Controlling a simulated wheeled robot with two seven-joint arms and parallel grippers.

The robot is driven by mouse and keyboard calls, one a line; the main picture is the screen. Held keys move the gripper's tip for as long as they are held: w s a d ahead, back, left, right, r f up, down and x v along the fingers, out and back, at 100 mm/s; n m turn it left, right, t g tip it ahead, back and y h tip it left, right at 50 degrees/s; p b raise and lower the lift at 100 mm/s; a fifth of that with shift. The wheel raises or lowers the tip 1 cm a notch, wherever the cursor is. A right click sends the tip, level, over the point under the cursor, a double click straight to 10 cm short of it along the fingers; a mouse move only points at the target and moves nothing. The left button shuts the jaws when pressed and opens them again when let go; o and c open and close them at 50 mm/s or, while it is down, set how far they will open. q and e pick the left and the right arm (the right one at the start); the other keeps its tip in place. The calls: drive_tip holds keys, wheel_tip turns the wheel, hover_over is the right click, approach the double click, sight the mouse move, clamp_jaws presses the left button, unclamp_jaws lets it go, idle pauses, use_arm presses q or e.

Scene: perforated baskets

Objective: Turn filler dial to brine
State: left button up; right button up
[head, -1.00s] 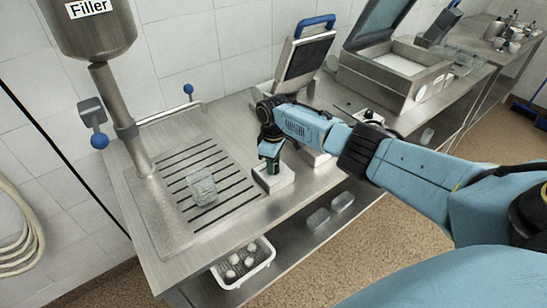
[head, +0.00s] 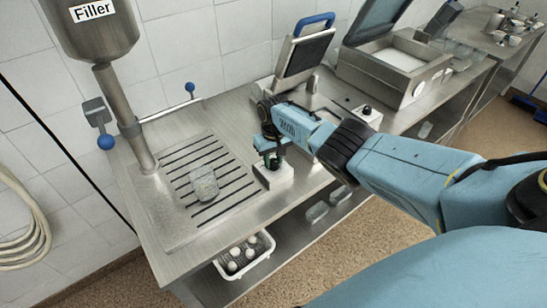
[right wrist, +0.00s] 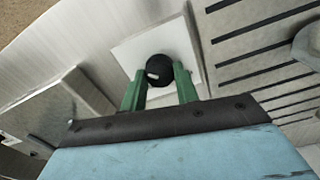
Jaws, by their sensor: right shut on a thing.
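The filler dial is a black round knob (right wrist: 159,68) on a white box (head: 273,177), beside the slotted drain plate under the filler (head: 92,28). My right gripper (head: 272,160) points down over the box. In the right wrist view its green fingers (right wrist: 160,82) stand on both sides of the knob and are shut on it. A small pale mark shows on the knob. In the head view the knob is mostly hidden by the gripper, and no brine label can be read. My left gripper is not in view.
A clear tub (head: 204,184) stands on the slotted drain plate (head: 238,186). A second white box with a black knob (head: 367,110) is farther right. A white basket (head: 262,262) is on the lower shelf.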

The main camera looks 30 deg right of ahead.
sight(274, 161)
drive_tip(key=shift+r, duration=0.1)
idle(0.5)
drive_tip(key=o, duration=1)
drive_tip(key=shift+c, duration=0.2)
drive_tip(key=shift+r, duration=0.4)
wheel_tip(274, 161, up, 4)
drive_tip(key=shift+r+p, duration=0.15)
drive_tip(key=shift+p, duration=1)
wheel_tip(274, 161, up, 8)
drive_tip(key=shift+r, duration=0.1)
